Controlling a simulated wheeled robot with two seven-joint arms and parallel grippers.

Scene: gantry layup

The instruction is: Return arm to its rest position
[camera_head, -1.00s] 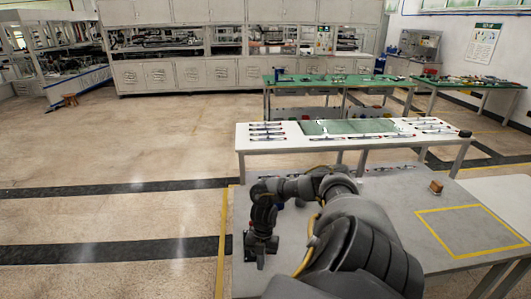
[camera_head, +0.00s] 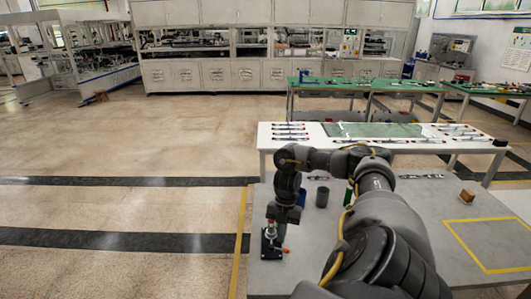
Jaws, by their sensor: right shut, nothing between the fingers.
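My right arm reaches from the lower right over the grey table (camera_head: 410,220) in the head view, its elbow bent and its forearm hanging down. My right gripper (camera_head: 280,222) is at the table's left side, pointing down, shut and empty. Just below it stands a small device on a black base (camera_head: 271,247), with an orange-red part on its right. The gripper overlaps the top of this device in the picture; I cannot tell whether they touch. My left arm and gripper are not in view.
A dark grey cup (camera_head: 322,197) and a blue item (camera_head: 302,197) stand behind my forearm. A small brown block (camera_head: 467,197) sits near a yellow outlined area at right. A white table (camera_head: 270,143) with tools lies beyond. Floor at left is clear.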

